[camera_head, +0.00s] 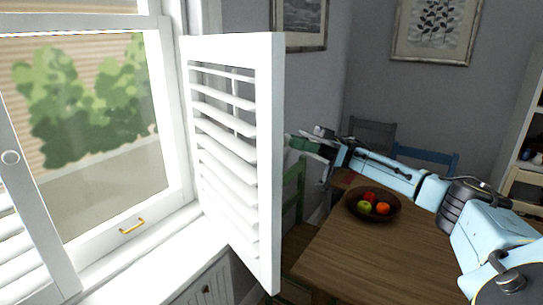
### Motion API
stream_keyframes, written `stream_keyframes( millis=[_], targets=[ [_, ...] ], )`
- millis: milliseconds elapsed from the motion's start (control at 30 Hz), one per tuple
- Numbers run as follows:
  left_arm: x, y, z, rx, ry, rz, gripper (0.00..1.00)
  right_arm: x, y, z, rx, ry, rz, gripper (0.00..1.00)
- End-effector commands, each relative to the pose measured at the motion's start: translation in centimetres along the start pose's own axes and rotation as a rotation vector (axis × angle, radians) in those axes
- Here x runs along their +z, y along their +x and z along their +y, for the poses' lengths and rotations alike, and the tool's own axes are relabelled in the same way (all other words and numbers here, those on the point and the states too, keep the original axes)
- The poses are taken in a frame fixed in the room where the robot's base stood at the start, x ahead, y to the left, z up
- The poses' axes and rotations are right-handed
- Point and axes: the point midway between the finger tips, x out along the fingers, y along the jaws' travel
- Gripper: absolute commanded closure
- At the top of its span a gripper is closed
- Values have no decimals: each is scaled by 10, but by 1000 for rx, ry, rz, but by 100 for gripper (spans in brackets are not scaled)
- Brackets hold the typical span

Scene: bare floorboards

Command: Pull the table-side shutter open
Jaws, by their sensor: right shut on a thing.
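The white louvred table-side shutter (268,165) stands swung out from the window frame into the room, its free edge toward me and the table. My right gripper (293,143) reaches in from the right at the shutter's free edge, about mid-height, and is shut on it. The fingertips are partly hidden behind that edge, so the exact grip cannot be seen. My left gripper is out of view.
The other shutter (38,240) is at the far left, with a round knob. The window sill (150,262) runs below. A wooden table (375,255) bears a fruit bowl (352,207) under my right arm. A green chair (293,190) and a blue chair (440,160) stand around it.

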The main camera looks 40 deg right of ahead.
Motion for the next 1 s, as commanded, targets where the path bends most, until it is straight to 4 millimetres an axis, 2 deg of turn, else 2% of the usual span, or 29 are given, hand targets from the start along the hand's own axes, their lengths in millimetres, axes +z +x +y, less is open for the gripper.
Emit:
stream_keyframes(
  millis=[100,300,800,833,967,1000],
  targets=[
    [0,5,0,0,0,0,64,-5,-16,-1,-14,6,1,100],
    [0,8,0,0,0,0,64,-12,-30,-4,-32,13,2,100],
    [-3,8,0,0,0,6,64,-14,-34,-4,-38,16,2,100],
    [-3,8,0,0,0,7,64,-14,-34,-4,-38,16,2,72],
    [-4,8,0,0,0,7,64,-14,-34,-5,-38,15,2,55],
    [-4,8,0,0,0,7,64,-14,-34,-5,-38,15,2,54]
  ],
)
